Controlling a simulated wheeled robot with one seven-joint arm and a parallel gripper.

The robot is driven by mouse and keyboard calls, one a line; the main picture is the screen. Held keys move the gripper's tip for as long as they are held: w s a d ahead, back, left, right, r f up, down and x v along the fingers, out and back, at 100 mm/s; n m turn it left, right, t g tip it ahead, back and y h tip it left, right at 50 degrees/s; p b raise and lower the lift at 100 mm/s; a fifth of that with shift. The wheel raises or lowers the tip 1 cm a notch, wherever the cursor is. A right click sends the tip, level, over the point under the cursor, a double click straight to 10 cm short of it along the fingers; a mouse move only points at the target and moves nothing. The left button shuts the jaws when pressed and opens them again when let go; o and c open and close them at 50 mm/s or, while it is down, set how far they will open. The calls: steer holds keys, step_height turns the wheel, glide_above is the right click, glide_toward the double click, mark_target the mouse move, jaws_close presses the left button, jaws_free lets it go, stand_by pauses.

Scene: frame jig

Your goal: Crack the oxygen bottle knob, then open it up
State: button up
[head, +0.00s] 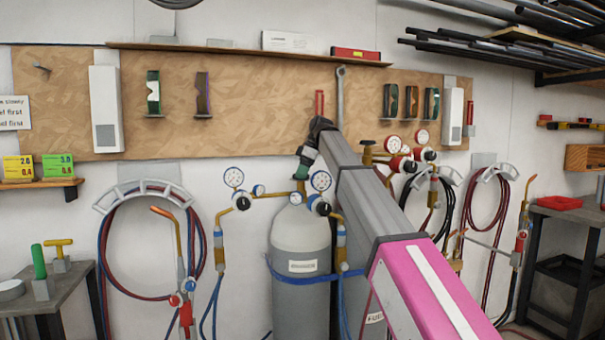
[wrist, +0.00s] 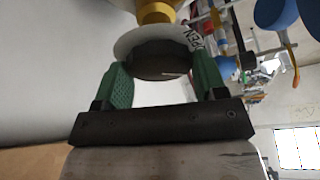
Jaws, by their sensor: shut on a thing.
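The grey oxygen bottle (head: 300,235) stands upright against the wall in the head view, with a blue strap around it. My gripper (head: 306,160) reaches down onto the top of its brass valve (head: 301,185). In the wrist view, my gripper's green fingers (wrist: 162,74) are shut on the dark round knob (wrist: 160,58), one on each side. A white disc (wrist: 128,42) with "OPEN" lettering lies behind the knob, on the yellow valve body (wrist: 158,12). In the head view the knob is hidden by my gripper.
Gauges (head: 320,181) and regulators sit on both sides of the valve, close to my gripper. A fuel bottle (head: 375,320) is partly hidden behind my arm. A hose hanger (head: 145,190) with a torch is at left. Goggles (head: 153,93) hang on the board.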

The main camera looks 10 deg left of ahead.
steer(key=shift+w+n+g+h, duration=0.15)
steer(key=shift+n+g, duration=0.25)
steer(key=shift+n, duration=0.7)
steer(key=shift+w+n+g+h, duration=0.1)
steer(key=shift+n+g+h, duration=0.25)
steer(key=shift+n, duration=0.75)
steer(key=shift+s, duration=0.1)
steer(key=o, duration=0.9)
steer(key=shift+o, duration=0.2)
steer(key=shift+a, duration=0.1)
